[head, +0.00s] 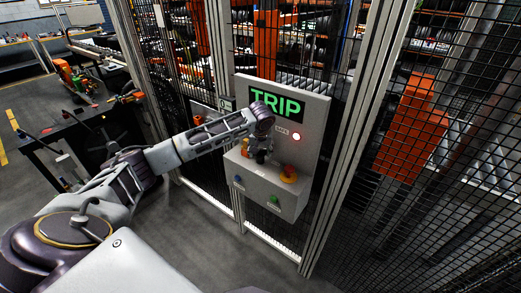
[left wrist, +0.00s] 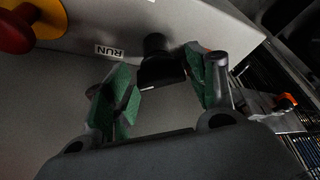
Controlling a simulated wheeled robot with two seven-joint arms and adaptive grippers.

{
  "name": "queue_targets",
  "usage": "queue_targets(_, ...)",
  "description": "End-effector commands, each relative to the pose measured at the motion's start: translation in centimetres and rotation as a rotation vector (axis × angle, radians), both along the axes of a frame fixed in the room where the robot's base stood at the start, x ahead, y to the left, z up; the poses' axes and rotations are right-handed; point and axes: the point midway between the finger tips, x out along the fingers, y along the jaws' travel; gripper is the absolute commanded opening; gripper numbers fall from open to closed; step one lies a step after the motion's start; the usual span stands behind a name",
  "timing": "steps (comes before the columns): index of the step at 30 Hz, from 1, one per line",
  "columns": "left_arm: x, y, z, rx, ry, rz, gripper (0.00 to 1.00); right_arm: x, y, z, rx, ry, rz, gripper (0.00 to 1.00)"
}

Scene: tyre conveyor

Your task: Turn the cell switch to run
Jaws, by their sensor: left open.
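The cell switch (left wrist: 158,66) is a black knob with a white mark, on a grey control box (head: 264,185). A RUN label (left wrist: 109,51) sits beside it in the left wrist view. My left gripper (left wrist: 165,90) is open, its green-padded fingers on either side of the knob; I cannot tell whether they touch it. In the head view the left gripper (head: 260,150) is in front of the box and partly hides the switch. A display (head: 277,104) above reads TRIP in green. My right gripper is not in view.
A red mushroom button (head: 288,174) on a yellow base stands right of the switch. Blue (head: 238,180) and green (head: 273,199) buttons are on the box front. A lit lamp (head: 296,136) is under the display. Mesh fencing (head: 440,150) flanks the panel.

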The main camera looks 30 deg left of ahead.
Motion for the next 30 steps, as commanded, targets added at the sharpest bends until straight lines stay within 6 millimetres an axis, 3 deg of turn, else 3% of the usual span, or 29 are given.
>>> queue_targets(6, 0.0, -0.03, -0.04, 0.0, 0.0, 0.0, 0.57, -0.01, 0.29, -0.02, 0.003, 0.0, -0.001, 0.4)
queue_targets(14, 0.0, -0.02, -0.02, 0.0, 0.0, 0.0, 0.24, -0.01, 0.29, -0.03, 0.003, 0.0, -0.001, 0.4)
queue_targets(30, -0.08, 0.06, -0.02, -0.001, 0.0, -0.084, 0.24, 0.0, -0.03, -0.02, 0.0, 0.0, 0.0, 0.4)
